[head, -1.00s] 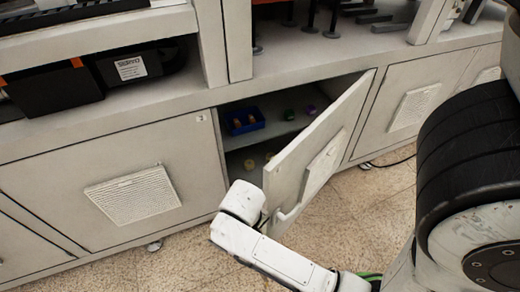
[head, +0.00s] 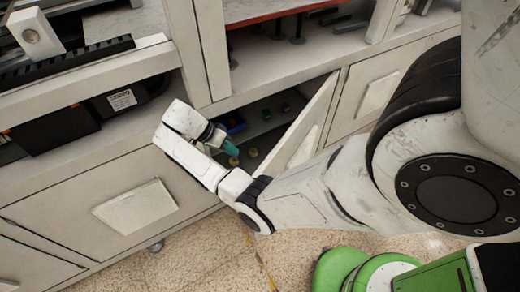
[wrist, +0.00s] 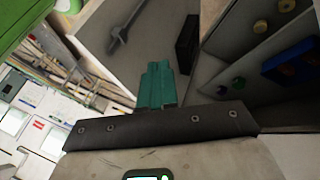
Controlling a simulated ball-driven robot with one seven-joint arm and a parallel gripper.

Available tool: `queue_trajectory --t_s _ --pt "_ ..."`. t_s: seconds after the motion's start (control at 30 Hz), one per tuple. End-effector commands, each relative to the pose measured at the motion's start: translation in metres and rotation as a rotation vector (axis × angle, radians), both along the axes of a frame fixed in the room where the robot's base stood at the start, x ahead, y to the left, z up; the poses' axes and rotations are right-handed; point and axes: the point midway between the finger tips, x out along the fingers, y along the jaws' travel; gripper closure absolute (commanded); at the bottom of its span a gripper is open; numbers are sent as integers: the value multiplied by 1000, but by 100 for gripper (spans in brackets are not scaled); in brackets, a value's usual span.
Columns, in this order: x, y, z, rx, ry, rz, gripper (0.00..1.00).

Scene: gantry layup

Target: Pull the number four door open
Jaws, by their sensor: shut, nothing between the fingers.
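The cabinet door (head: 304,128) stands partly open, swung out from its right side. No number is readable on it. My arm hides its lower part and its handle. My gripper (head: 231,149) has teal fingers, shut and empty, at the open cabinet mouth on the inner side of the door. Whether the fingertips touch the door I cannot tell.
Inside the cabinet are a blue bin (head: 235,123) and several small round pieces, one yellow (head: 252,152).

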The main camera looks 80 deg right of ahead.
Motion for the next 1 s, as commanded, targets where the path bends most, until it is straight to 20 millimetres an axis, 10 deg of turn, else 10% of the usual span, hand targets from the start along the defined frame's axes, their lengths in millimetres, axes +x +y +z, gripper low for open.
queue_trajectory --t_s 0.17,0.8,1.0 --pt "-2 -17 19 -55 28 -105 100" --pt "-57 -32 -61 -59 26 -110 100" --pt "-79 -23 -57 -55 27 -108 100"
